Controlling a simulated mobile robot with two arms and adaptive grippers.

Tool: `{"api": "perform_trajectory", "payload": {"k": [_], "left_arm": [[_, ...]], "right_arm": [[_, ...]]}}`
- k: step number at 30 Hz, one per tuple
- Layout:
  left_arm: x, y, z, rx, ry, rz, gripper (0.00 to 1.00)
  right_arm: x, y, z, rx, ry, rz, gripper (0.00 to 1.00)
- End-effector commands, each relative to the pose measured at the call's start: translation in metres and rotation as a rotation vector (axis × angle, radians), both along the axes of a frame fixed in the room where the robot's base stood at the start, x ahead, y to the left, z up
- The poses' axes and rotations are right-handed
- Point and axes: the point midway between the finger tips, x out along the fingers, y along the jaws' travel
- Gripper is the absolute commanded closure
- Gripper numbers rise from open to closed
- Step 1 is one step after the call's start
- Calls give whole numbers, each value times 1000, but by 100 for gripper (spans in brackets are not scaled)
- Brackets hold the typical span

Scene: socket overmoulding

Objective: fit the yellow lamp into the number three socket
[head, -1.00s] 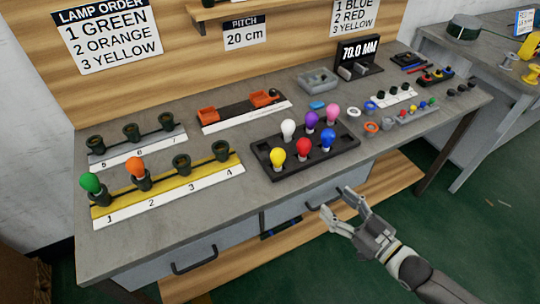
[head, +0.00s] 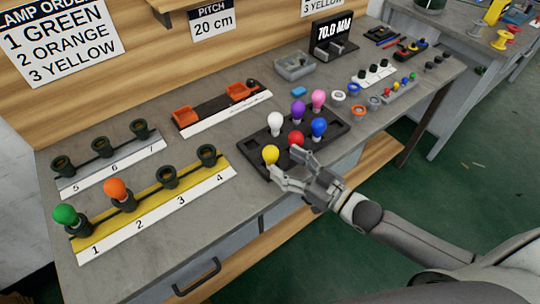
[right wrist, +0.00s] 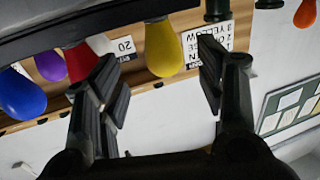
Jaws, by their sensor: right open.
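The yellow lamp (head: 270,155) stands in the front left corner of the black lamp tray (head: 341,130). My right gripper (head: 286,163) is open at the tray's front edge, close to the yellow lamp. In the right wrist view, the yellow lamp (right wrist: 164,48) shows between the two spread fingers, beyond them and not gripped. The number three socket (head: 167,178) is empty on the yellow strip with the white number label. The green lamp (head: 65,214) sits in socket one and the orange lamp (head: 116,188) in socket two. My left gripper is not in view.
The red lamp (head: 296,139) stands close to my right gripper; white, purple, pink and blue lamps fill other tray places. Socket four (head: 207,156) is empty. A rear strip (head: 108,168) holds empty sockets. Bare tabletop lies between the yellow strip and the tray.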

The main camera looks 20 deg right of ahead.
Motion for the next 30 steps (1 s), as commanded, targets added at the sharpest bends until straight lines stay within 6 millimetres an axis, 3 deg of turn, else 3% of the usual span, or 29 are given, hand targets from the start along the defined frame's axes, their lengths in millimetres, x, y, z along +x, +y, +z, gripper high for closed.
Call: {"api": "perform_trajectory", "payload": {"k": [9,16,25,30], "left_arm": [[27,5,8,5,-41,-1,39],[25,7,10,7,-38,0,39],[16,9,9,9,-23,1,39],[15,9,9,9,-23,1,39]], "right_arm": [[21,17,5,2,-3,0,37],[41,31,5,0,-1,0,37],[44,33,3,-1,1,0,37],[44,33,4,-1,1,0,56]]}}
